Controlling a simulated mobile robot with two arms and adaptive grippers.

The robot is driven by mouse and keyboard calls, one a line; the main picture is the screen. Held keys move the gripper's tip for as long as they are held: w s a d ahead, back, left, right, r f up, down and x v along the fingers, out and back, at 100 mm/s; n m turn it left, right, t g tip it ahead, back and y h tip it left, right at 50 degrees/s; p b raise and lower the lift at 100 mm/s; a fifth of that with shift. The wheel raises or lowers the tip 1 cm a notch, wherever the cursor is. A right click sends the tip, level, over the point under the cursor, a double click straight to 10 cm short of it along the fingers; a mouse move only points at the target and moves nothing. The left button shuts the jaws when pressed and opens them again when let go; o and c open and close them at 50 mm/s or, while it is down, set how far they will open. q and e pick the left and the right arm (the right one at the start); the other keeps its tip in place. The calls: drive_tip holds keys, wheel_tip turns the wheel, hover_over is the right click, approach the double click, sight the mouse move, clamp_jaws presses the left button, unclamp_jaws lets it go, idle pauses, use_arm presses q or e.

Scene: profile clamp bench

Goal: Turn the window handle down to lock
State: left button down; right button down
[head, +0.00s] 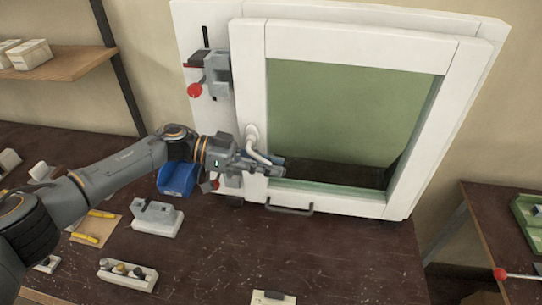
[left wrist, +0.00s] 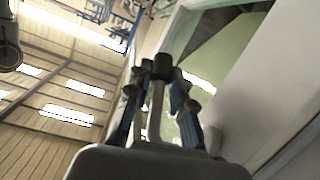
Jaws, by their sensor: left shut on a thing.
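The white window (head: 250,70) stands upright at the back of the bench, with a green pane (head: 345,105). Its white handle (head: 254,144) is on the left side of the frame; the grip slants down to the right from its round base. My left gripper (head: 276,165) is at the lower end of the handle and shut on it. In the left wrist view the handle (left wrist: 155,112) runs between the two fingers (left wrist: 160,95). The fingers hide part of the grip. My right gripper is not in view.
Grey clamps with red knobs (head: 194,90) sit left of the window. A blue bin (head: 178,179), a grey-white block (head: 157,218) and a small tray (head: 127,275) stand on the dark bench. A dark pull (head: 290,209) is below the window. The bench's front middle is mostly clear.

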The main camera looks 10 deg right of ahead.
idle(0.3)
use_arm(q)
drive_tip(key=c, duration=1.2)
unclamp_jaws()
drive_tip(key=shift+o, duration=0.2)
drive_tip(key=shift+a, duration=0.1)
drive_tip(key=v, duration=1.2)
drive_tip(key=shift+r, duration=0.1)
